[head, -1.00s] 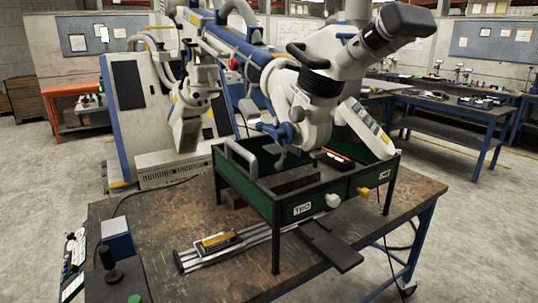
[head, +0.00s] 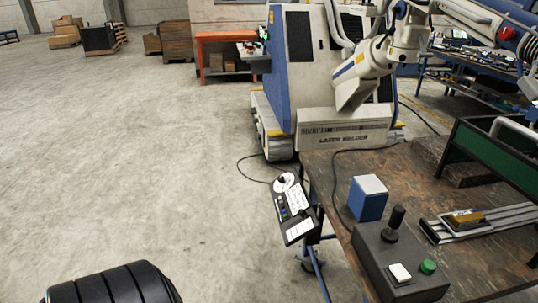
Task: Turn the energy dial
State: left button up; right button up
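A slanted control panel (head: 295,210) hangs at the left edge of the workbench in the head view. A round white dial (head: 285,181) sits at its upper end. Small coloured buttons and white labels lie below the dial. The dial's markings are too small to read, and I cannot tell its setting. Neither of my grippers is in view, and nothing touches the dial or the panel.
The workbench (head: 345,166) carries a blue box (head: 368,198), a joystick box (head: 385,262) with a green button, and a metal rail (head: 495,220). The laser welder (head: 340,130) stands behind. The floor left of the panel is clear.

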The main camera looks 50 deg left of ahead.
aim_at(281, 178)
jog(key=i+j+z, duration=0.1)
jog(key=j, duration=0.8)
jog(key=i+j+z, duration=0.15)
jog(key=j, duration=0.7)
jog(key=i+j+z, duration=0.1)
jog(key=j, duration=0.8)
